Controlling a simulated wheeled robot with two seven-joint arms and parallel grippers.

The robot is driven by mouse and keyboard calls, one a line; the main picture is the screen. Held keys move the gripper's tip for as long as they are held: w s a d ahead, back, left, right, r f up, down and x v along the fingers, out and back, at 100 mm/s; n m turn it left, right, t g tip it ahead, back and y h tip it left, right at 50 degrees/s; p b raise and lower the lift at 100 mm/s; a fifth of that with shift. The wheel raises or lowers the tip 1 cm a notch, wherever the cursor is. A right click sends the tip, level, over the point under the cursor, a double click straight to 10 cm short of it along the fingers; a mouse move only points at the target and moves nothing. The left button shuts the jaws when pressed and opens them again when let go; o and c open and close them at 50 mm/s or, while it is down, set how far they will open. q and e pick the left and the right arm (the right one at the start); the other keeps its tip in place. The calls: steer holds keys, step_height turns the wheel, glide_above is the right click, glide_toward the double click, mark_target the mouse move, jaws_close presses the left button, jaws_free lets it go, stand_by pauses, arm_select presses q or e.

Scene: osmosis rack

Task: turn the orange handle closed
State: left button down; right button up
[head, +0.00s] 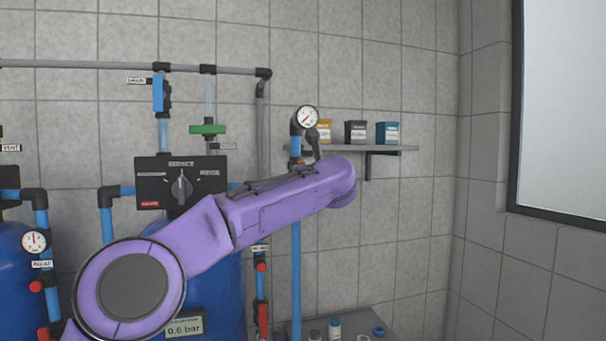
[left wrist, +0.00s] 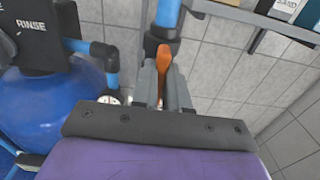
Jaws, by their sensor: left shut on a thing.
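The orange handle (left wrist: 163,62) stands on a blue vertical pipe (left wrist: 168,14) in the left wrist view. My left gripper (left wrist: 163,78) has its grey fingers on either side of the handle and is shut on it. In the head view my purple left arm reaches across to the same pipe (head: 296,250), just below a round gauge (head: 306,117). There my wrist hides most of the handle, and only a small orange patch shows by the pipe. My right gripper is not in view.
A shelf (head: 405,148) with several small boxes is fixed to the wall close to the right of my wrist. A black selector panel (head: 152,187) and blue tanks stand to the left. Bottles (head: 335,328) stand on a low surface below.

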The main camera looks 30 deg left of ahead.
arm_select(q)
steer(key=shift+r+m, duration=0.1)
steer(key=shift+m, duration=0.3)
steer(key=shift+w+d+f+m, duration=0.1)
steer(key=shift+w+m, duration=0.05)
steer(key=shift+m, duration=4.05)
steer(key=shift+w+d+f+m, duration=0.1)
steer(key=shift+m, duration=4.1)
steer(key=c, duration=1.3)
jaws_free()
steer(key=shift+o, duration=0.8)
steer(key=shift+w+f, duration=0.1)
steer(key=shift+f, duration=0.1)
